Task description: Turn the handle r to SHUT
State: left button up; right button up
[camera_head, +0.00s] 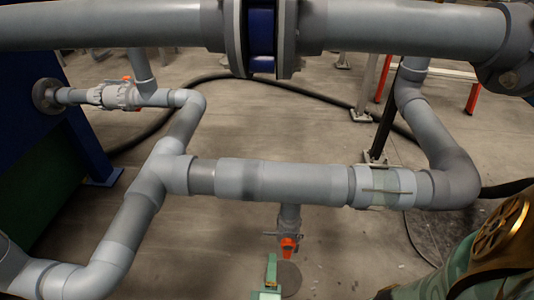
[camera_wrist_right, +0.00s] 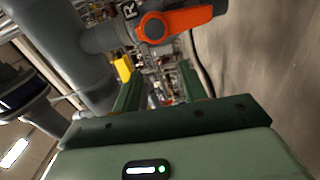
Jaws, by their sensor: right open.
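The handle r (camera_head: 289,246) is a small orange lever on a valve under the middle of the grey horizontal pipe in the head view. In the right wrist view the orange handle (camera_wrist_right: 180,22) lies across the top, beside a dark tag with a white letter R. My right gripper (camera_head: 270,272) is green and sits just below and left of the handle in the head view. Its two fingers (camera_wrist_right: 160,75) are apart with nothing between them in the wrist view, and the handle is beyond their tips. My left gripper is not in view.
A thick grey pipe (camera_head: 265,182) runs above the valve. Another valve (camera_head: 115,95) with orange parts is at the upper left. A large pipe with a blue-ringed flange (camera_head: 262,35) crosses the top. Open concrete floor (camera_head: 215,250) lies below and around.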

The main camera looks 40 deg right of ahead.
aim_at(287, 254)
notch_tip(287, 254, down, 4)
jog(key=s+d+n, duration=0.2)
jog(key=s+n, duration=0.1)
jog(key=n, duration=1.4)
jog(key=shift+n, duration=0.7)
jog(key=x, duration=0.8)
jog(key=shift+s+d+f, duration=0.1)
jog(key=shift+s+d, duration=0.05)
jog(key=shift+d, duration=0.05)
